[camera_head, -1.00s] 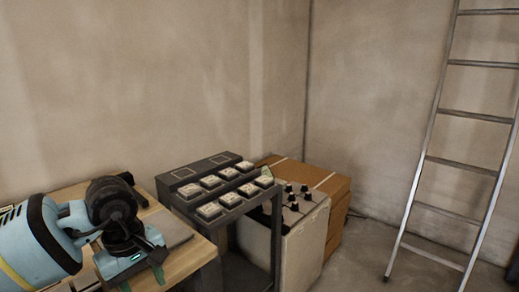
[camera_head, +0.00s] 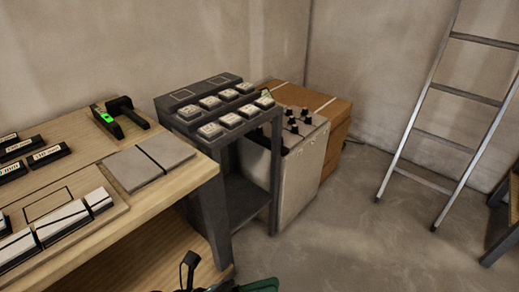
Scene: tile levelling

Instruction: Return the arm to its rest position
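Neither of my grippers can be clearly made out, and no arm crosses the worktable (camera_head: 150,213). A dark upright piece (camera_head: 189,264) and a green edge (camera_head: 260,286) show at the bottom of the picture, cut off by the frame. I cannot tell what they belong to. A dark tool with a bright green display (camera_head: 107,118) lies at the far right of the worktable. Two grey tiles (camera_head: 135,169) lie side by side in front of it, with a dark line between them.
White tiles (camera_head: 56,224) and black labelled blocks (camera_head: 47,156) are on the table's left. A dark stand (camera_head: 209,84) holds several small pale-topped blocks. Beyond are a white knobbed cabinet (camera_head: 305,155), cardboard boxes (camera_head: 338,114) and a ladder (camera_head: 412,128).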

